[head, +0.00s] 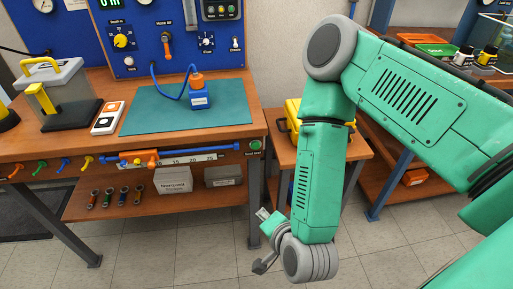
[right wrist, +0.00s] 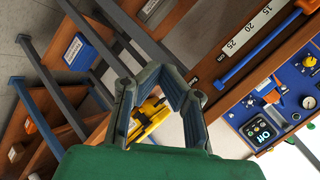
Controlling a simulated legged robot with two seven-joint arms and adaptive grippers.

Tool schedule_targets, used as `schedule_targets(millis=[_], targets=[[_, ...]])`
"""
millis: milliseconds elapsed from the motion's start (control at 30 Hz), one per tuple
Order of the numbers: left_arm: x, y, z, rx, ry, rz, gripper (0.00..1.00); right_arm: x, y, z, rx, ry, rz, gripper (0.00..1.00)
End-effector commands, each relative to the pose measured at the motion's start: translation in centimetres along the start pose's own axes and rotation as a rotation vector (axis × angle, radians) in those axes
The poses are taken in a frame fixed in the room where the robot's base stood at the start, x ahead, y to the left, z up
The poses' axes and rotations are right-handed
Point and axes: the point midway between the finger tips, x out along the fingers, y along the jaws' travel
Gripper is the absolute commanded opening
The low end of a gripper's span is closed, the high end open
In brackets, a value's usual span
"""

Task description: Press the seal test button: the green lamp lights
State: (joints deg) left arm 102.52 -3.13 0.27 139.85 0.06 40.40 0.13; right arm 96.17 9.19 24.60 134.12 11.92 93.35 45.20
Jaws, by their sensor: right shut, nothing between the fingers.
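A round green button or lamp (head: 256,145) sits at the right end of the bench's front edge, above a small label too small to read surely. I cannot tell whether it is lit. My right gripper (head: 262,240) hangs low in front of the bench's right end, below and apart from the green button. In the right wrist view its fingers (right wrist: 172,76) converge, shut and empty. My left gripper is in neither view.
A side table (head: 283,152) with a yellow case (head: 292,112) stands behind my right arm. Open floor lies in front.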

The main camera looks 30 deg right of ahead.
Motion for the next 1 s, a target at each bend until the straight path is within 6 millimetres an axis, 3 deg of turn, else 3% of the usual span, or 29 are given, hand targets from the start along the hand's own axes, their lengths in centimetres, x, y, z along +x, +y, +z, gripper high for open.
schedule_targets(millis=[100, 300, 767, 1000], targets=[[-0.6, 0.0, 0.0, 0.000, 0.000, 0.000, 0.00, -0.3, -3.7, -2.3, 0.243, 0.143, -0.113, 0.00], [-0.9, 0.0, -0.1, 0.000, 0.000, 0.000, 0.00, -1.2, -6.8, -4.9, 0.469, 0.279, -0.238, 0.00], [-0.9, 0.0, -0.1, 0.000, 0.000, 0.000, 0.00, -1.3, -7.3, -5.5, 0.514, 0.307, -0.267, 0.00], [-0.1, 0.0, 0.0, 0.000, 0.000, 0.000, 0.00, 1.2, -7.7, -6.5, 0.517, 0.311, -0.269, 0.00]])
